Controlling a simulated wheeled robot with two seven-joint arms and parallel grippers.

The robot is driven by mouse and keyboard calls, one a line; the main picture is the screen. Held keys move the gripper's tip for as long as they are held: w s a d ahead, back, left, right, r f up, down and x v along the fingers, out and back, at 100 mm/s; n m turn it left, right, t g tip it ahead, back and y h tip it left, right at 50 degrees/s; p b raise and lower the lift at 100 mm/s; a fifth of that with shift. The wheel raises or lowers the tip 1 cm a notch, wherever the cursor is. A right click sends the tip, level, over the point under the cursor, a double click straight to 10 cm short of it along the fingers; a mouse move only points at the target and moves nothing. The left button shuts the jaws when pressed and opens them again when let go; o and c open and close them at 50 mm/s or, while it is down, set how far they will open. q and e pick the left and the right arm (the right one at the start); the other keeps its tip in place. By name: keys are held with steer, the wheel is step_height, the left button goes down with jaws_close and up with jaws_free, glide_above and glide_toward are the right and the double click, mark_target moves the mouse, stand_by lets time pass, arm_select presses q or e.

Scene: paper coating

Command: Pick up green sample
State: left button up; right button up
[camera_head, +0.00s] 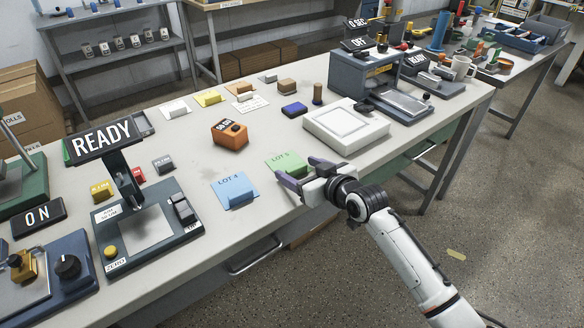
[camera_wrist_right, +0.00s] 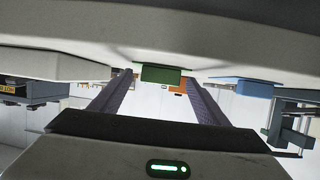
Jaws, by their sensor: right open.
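The green sample (camera_head: 285,160), marked LOT 5, lies on the table near its front edge, with a small green block on it. My right gripper (camera_head: 305,174) is open just in front of it, its fingers pointing toward it. In the right wrist view the green block (camera_wrist_right: 160,74) shows between the two dark fingers, toward their tips. I see no contact, and nothing is held. The blue sample (camera_head: 234,190), marked LOT 4, lies to the left of the green one. My left gripper is out of view.
An orange device (camera_head: 230,135) stands behind the samples. A white tray-like unit (camera_head: 346,125) is at the right, and a scale reading READY (camera_head: 140,226) is at the left. Yellow (camera_head: 208,98) and white cards lie farther back. Bare table separates these things.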

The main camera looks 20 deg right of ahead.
steer(key=c, duration=1.1)
